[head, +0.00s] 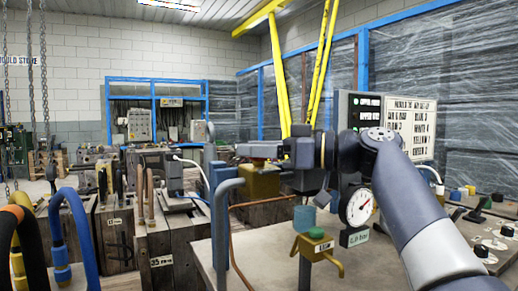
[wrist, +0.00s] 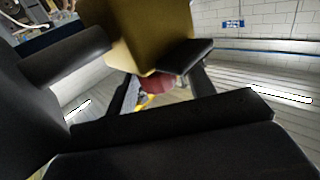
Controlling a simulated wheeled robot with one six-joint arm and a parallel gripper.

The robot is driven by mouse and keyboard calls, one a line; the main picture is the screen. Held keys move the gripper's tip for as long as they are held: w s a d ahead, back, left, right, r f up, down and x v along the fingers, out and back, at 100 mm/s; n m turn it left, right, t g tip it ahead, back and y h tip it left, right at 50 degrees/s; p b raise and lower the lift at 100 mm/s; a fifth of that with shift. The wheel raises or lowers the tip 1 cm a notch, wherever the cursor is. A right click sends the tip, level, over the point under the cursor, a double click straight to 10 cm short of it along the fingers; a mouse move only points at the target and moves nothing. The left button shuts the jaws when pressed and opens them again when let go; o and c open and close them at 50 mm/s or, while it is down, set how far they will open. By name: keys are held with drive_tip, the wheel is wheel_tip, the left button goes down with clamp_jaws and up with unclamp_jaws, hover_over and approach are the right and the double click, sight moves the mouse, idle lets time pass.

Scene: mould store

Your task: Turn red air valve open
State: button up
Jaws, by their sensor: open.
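My gripper (head: 266,151) is at the middle of the head view, just above a brass-coloured block (head: 261,183). In the wrist view the block (wrist: 150,32) fills the top centre. A dark red rounded part (wrist: 157,84) shows beside the block, between the dark fingers of my gripper (wrist: 163,92). The fingers stand apart, one on each side of the red part; whether either touches it I cannot tell. In the head view I cannot make out the red part; my gripper appears to cover it.
A brass tap with a green cap (head: 316,244) stands on the bench (head: 275,260) in front. A round pressure gauge (head: 357,207) and a label (head: 354,238) are close to the right. A grey bent pipe (head: 222,230) rises at the bench's left edge. A sign board (head: 408,120) stands behind.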

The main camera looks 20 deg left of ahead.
drive_tip(key=shift+d, duration=0.1)
drive_tip(key=w+d+p, duration=0.1)
drive_tip(key=d, duration=0.9)
drive_tip(key=shift+w+d, duration=0.2)
drive_tip(key=shift+d, duration=0.1)
drive_tip(key=a, duration=0.3)
drive_tip(key=s+a, duration=0.1)
drive_tip(key=a, duration=0.3)
drive_tip(key=a+b, duration=0.1)
drive_tip(key=a, duration=0.3)
drive_tip(key=shift+s, duration=0.2)
drive_tip(key=shift+d, duration=0.1)
